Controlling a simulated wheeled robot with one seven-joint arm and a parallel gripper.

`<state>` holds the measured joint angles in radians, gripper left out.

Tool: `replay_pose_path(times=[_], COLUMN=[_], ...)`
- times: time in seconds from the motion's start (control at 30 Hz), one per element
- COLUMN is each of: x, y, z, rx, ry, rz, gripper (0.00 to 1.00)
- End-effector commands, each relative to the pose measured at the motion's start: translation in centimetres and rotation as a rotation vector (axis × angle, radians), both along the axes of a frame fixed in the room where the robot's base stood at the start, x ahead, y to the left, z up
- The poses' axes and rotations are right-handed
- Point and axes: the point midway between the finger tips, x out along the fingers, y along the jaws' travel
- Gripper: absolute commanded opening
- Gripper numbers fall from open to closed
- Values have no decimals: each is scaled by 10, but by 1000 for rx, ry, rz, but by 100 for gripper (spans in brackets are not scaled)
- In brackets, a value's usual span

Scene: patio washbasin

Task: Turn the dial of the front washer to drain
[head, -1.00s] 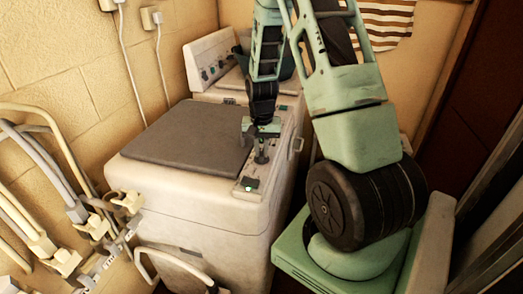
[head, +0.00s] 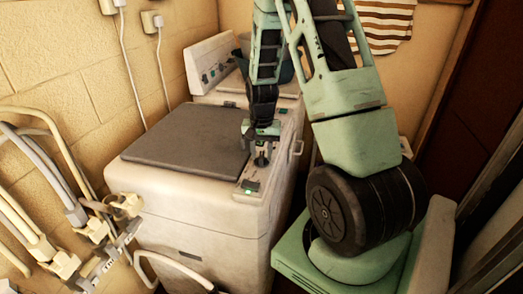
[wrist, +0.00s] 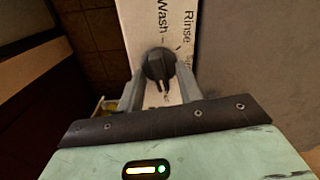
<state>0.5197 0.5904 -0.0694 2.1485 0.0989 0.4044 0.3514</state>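The front washer (head: 185,215) is a cream, top-loading machine with a grey lid. Its narrow control strip runs along the right side of the top. The black dial (wrist: 158,65) is on this strip in the wrist view, beside the printed words "Wash" and "Rinse". My gripper (wrist: 160,72) is open, one finger on each side of the dial. I cannot tell whether the fingers touch it. In the head view, my gripper (head: 262,150) points down over the strip, with the dial partly hidden between the fingers.
A second washer (head: 212,62) with an upright knob panel stands behind, with a dark tub on it. Hoses and pipes (head: 60,215) crowd the left.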

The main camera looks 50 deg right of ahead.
Motion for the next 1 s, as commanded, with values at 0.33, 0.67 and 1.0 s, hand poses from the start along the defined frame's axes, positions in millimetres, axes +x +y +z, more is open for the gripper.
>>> replay_pose_path(times=[0.33,0.67,1.0], x=[1,1,1], y=[-1,0,0], z=[36,114,167], rx=[-4,-4,-2], ry=[-6,-6,-3], rz=[2,1,1], gripper=[35,35,35])
